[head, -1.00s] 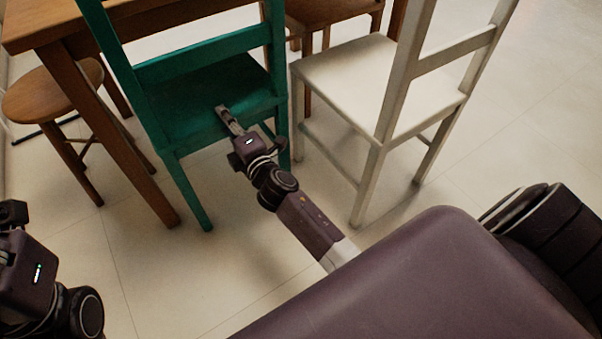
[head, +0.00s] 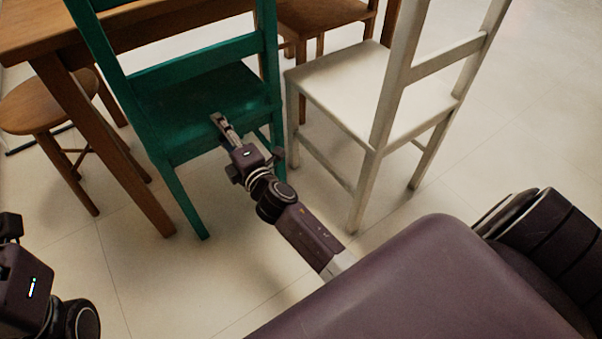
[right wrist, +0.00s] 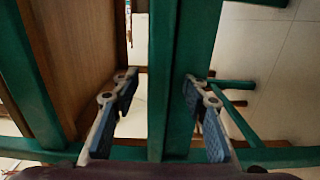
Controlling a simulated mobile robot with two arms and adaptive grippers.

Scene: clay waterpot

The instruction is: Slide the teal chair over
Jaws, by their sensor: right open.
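The teal chair (head: 205,102) stands by the wooden table, left of centre in the head view, with its backrest towards me. My right gripper (head: 220,125) is at the near edge of its seat, below the backrest rail. In the right wrist view my right gripper (right wrist: 160,102) is open, with blue-padded fingers on either side of a teal chair bar (right wrist: 163,60). I cannot tell whether the fingers touch it. My left gripper (head: 12,255) is partly in the head view at the lower left edge, away from the chair; its fingertips are cut off.
A white chair (head: 360,85) stands close on the right of the teal chair. A wooden table (head: 45,32) and a round wooden stool (head: 45,103) are on the left. Another wooden chair (head: 325,14) is behind. The floor in front of the teal chair is clear.

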